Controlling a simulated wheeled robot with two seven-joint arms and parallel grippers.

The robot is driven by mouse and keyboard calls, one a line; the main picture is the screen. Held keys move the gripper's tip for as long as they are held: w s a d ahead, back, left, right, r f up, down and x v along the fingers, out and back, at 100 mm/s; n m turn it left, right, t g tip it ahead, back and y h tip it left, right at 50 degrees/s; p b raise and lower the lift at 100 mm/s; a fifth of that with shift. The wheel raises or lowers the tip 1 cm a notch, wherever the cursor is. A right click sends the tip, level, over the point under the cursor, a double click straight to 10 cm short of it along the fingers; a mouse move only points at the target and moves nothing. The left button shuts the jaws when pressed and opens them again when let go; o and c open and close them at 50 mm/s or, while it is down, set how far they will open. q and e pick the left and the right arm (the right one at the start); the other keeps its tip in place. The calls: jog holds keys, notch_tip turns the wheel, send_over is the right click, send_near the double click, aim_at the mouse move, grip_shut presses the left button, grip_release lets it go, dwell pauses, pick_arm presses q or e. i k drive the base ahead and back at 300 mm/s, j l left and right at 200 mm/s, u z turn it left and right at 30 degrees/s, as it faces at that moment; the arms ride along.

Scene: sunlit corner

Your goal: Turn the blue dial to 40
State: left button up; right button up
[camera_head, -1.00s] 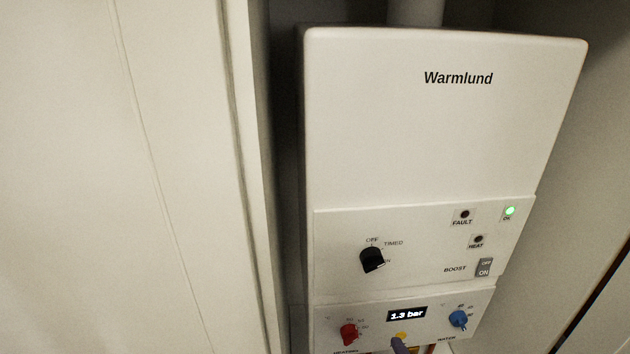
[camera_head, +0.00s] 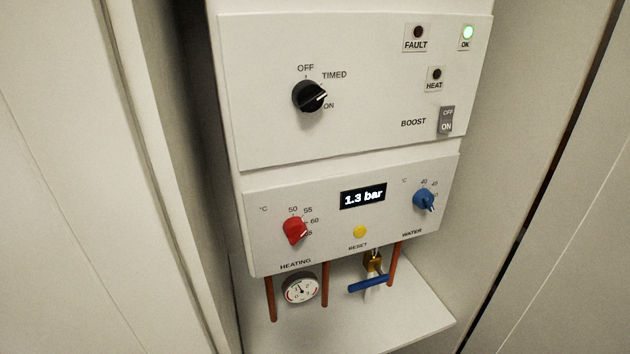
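The blue dial (camera_head: 424,199) is on the right of the boiler's lower panel (camera_head: 272,245), above the word WATER. Small marks sit around its top and right, with 40 at the top and 45 to its right; a further mark is partly hidden by the dial. Its pointer appears turned to the lower right, away from the 40 mark, but the exact reading is too small to tell. Neither of my grippers is in view.
A red HEATING dial (camera_head: 295,231), yellow RESET button (camera_head: 360,232) and 1.3 bar display (camera_head: 363,196) share the panel. A black knob (camera_head: 309,97) and BOOST switch (camera_head: 446,120) are above. Below are pipes, a gauge (camera_head: 301,289) and a blue-handled valve (camera_head: 369,285). Cabinet walls flank both sides.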

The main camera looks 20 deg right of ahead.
aim_at(423, 199)
jog(key=z, duration=1.25)
